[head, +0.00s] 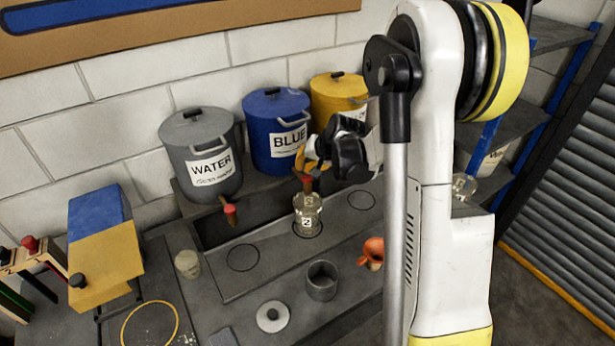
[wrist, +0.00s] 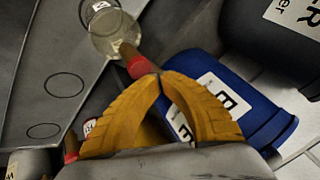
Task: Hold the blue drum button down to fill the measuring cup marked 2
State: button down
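The blue drum (head: 276,125) with a BLUE label stands between two other drums. Its red button (wrist: 140,67) is at the outlet on its front, also visible in the head view (head: 305,179). The clear measuring cup marked 2 (head: 307,214) stands upright on the tray below that outlet; it also shows in the wrist view (wrist: 112,32). I cannot tell its liquid level. My gripper (wrist: 156,77) has its yellow fingertips together at the red button, apparently touching it. Nothing shows between the tips. In the head view, my gripper (head: 308,160) is in front of the blue drum.
The grey WATER drum (head: 202,155) stands left, with its red-tipped outlet (head: 230,211); the yellow drum (head: 338,96) stands right, partly hidden by my arm. Marked circles on the tray (head: 275,262) are empty.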

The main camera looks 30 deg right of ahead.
jog(key=shift+f, duration=0.15)
jog(key=shift+f+b, duration=0.35)
jog(key=shift+b, duration=0.2)
jog(key=shift+f+b, duration=0.4)
jog(key=shift+b, duration=0.05)
dwell(6.8)
